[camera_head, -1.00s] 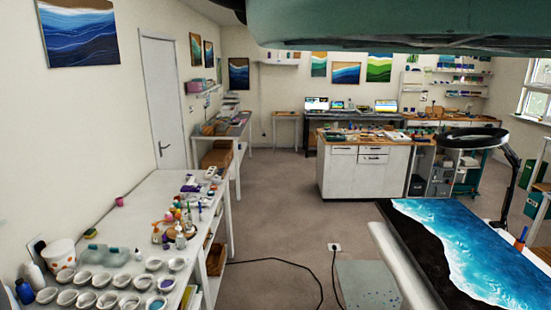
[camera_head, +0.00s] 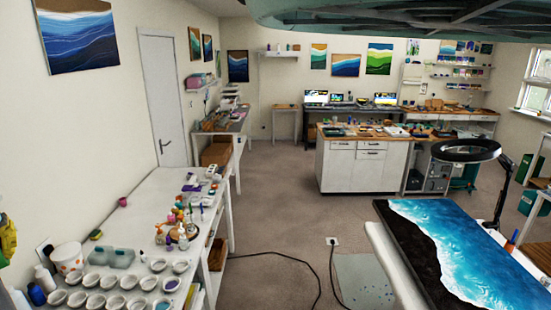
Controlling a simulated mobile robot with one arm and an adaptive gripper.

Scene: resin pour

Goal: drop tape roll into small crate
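My gripper is not in view. I cannot make out a tape roll for certain. A small pink round thing (camera_head: 122,202) sits on the white table (camera_head: 150,207) at left, too small to tell what it is. I cannot pick out the small crate for certain either. A brown box (camera_head: 216,153) stands under the far end bench, and another brown container (camera_head: 217,254) is partly hidden on the shelf under the white table.
White cups (camera_head: 95,281), bottles and a white bucket (camera_head: 67,259) crowd the white table's near end. A blue resin panel (camera_head: 455,240) lies at right by a ring lamp (camera_head: 467,150). A white cabinet (camera_head: 345,170) stands mid-room. Cables (camera_head: 300,262) cross the otherwise open floor.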

